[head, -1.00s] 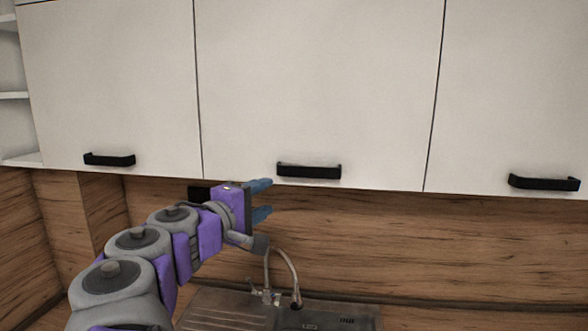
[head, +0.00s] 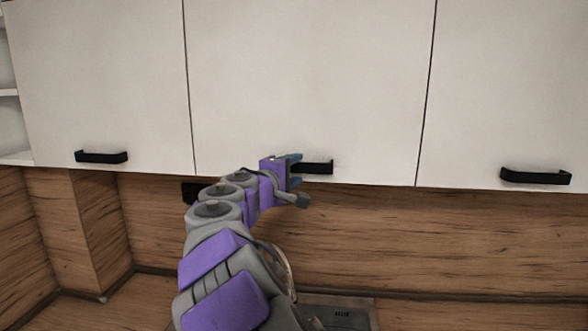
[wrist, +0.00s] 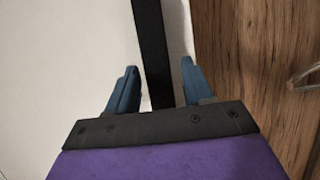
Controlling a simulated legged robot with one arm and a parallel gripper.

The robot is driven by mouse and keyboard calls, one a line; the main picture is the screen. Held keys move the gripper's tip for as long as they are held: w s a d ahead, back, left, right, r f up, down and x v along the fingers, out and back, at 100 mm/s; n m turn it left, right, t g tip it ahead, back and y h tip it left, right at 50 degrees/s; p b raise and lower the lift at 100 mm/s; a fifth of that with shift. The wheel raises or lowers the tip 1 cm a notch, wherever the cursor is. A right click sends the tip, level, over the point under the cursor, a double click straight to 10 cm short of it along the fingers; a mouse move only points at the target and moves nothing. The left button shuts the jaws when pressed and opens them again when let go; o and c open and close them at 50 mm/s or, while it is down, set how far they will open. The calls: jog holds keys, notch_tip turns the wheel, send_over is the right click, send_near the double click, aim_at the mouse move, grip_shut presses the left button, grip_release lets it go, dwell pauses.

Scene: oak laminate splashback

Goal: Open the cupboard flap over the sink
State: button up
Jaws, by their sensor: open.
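The white cupboard flap (head: 310,80) over the sink is closed, flush with the doors beside it. Its black bar handle (head: 318,168) sits near the lower edge, its left end hidden by my gripper. My gripper (head: 295,172) is open at the handle, one blue finger above and one below. In the wrist view the handle (wrist: 152,50) passes between the two spread blue fingers of the gripper (wrist: 160,85). I cannot tell whether either finger touches it. The sink (head: 345,313) is mostly hidden behind my arm.
Closed white doors with black handles flank the flap, the left handle (head: 101,157) and the right handle (head: 536,177). Open shelves (head: 12,110) stand at far left. The faucet (head: 284,268) is largely hidden by my arm.

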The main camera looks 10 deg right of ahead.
aim_at(302, 168)
jog(key=d, duration=0.1)
jog(key=w+d, duration=0.1)
jog(key=shift+w+d, duration=0.1)
jog(key=shift+d, duration=0.3)
jog(key=shift+w+a, duration=0.1)
jog(key=shift+a, duration=0.95)
jog(key=shift+c, duration=1.3)
jog(key=shift+d, duration=0.45)
grip_shut()
